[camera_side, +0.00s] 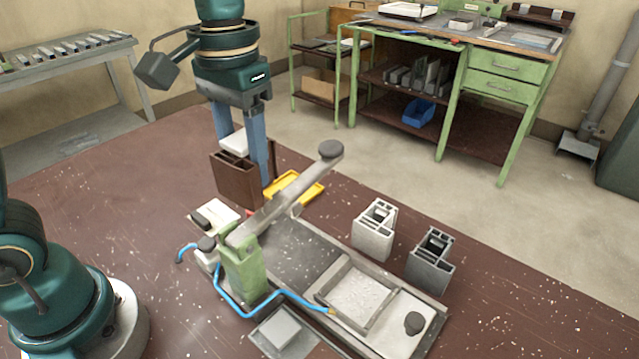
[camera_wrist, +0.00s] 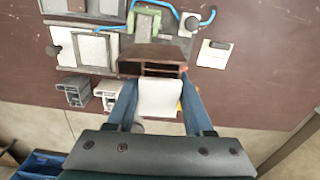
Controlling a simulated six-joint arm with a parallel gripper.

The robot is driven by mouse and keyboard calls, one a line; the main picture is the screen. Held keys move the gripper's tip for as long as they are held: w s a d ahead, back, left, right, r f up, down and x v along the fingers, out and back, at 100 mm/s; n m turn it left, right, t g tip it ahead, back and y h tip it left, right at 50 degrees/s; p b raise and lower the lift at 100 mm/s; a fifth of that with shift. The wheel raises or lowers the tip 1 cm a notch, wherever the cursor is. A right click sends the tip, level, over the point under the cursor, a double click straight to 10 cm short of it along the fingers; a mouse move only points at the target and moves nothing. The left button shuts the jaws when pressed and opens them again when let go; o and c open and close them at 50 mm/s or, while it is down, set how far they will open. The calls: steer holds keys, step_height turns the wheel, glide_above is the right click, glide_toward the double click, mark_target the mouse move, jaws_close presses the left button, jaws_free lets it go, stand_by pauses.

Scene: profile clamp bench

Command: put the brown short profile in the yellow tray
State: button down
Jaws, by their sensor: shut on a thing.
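The brown short profile (camera_side: 236,181) is a hollow brown block held upright between the blue fingers of my gripper (camera_side: 256,165). In the wrist view the brown profile (camera_wrist: 152,55) shows just beyond the fingertips of my gripper (camera_wrist: 158,85), with a white block-like piece in front of it. My gripper is shut on the profile. The yellow tray (camera_side: 301,186) lies on the bench beside the profile, to its right in the side view, partly behind the grey clamp arm. In the wrist view only a sliver of yellow (camera_wrist: 188,98) shows by the right finger.
A clamp with a green body (camera_side: 243,267) and long grey lever (camera_side: 290,194) stands close in front of the tray. A white profile (camera_side: 374,230) and a grey profile (camera_side: 430,262) stand to the right. A blue hose (camera_side: 232,300) runs along the fixture.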

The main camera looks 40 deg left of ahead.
steer(key=shift+w+r+n, duration=0.15)
steer(key=shift+w+n, duration=0.05)
steer(key=shift+n, duration=0.4)
steer(key=shift+w+a+r+n, duration=0.15)
steer(key=shift+w+n, duration=0.35)
steer(key=shift+n, duration=0.4)
steer(key=w+a+f+n, duration=0.3)
steer(key=a+n, duration=0.4)
steer(key=a, duration=0.2)
steer(key=w+a+f+n, duration=0.2)
steer(key=w+a+n, duration=0.2)
steer(key=a+n, duration=0.35)
glide_toward(286, 177)
steer(key=s+d, duration=0.2)
steer(key=s+d+f, duration=0.1)
steer(key=d, duration=0.1)
steer(key=shift+s+f, duration=0.1)
steer(key=shift+s, duration=0.3)
steer(key=shift+d+f, duration=0.1)
steer(key=shift+f, duration=1.95)
steer(key=shift+f, duration=0.1)
steer(key=shift+c, duration=1.4)
jaws_free()
